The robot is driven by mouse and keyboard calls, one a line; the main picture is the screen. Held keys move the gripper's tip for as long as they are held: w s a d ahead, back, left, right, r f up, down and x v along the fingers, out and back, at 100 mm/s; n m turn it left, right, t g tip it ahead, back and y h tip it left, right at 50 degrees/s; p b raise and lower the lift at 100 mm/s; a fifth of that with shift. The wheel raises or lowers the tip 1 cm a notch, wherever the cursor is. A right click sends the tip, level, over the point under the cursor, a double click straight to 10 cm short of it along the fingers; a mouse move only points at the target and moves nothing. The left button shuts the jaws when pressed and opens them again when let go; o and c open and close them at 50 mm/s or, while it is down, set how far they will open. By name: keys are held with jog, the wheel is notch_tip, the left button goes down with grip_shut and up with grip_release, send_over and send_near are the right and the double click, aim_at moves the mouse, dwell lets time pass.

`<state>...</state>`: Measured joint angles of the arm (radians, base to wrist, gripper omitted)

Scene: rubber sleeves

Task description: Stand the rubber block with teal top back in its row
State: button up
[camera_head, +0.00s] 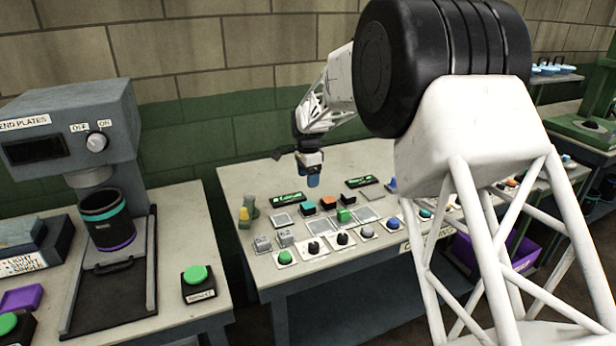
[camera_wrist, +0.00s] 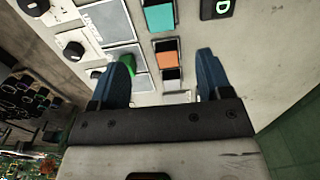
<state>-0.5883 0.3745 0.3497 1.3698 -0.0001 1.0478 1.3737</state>
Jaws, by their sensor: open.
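The rubber block with the teal top (camera_head: 308,206) is on the table at the left end of a short row, its teal face up. It also shows at the top of the wrist view (camera_wrist: 160,17). The orange-topped block (camera_head: 328,202) is beside it, and also shows in the wrist view (camera_wrist: 167,55). A dark block (camera_head: 347,198) is to its right. My gripper (camera_head: 313,181) is open and empty above and behind the row. In the wrist view its blue fingers (camera_wrist: 164,57) are on either side of the orange block's image, with the teal block beyond them.
A green block (camera_head: 345,215) is in front of the row, near flat grey plates (camera_head: 368,214). Black knobs (camera_head: 342,238) and coloured buttons line the table's front. A yellow-green object (camera_head: 246,212) is at the left. Dark displays (camera_head: 287,198) lie behind the row.

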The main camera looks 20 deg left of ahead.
dwell(0.4)
jog(key=s+d+r+n, duration=0.1)
jog(key=s+d+r, duration=0.5)
jog(key=d, duration=0.5)
jog(key=s+d+r+n+t, duration=0.15)
jog(key=s+d+r, duration=0.35)
jog(key=d, duration=0.6)
jog(key=s+d+r+n, duration=0.2)
jog(key=s+d+r, duration=0.4)
jog(key=d, duration=0.5)
jog(key=s+d+n, duration=0.2)
jog(key=s+d, duration=1.1)
jog(key=s, duration=0.3)
jog(key=s+d+f+n, duration=0.1)
jog(key=s+d+f, duration=0.1)
jog(key=s, duration=0.6)
jog(key=s+d+f+n+t, duration=0.1)
jog(key=s+d+f, duration=0.1)
jog(key=s+d, duration=0.3)
jog(key=s, duration=0.3)
jog(key=shift+s+f, duration=0.15)
jog(key=shift+s, duration=0.1)
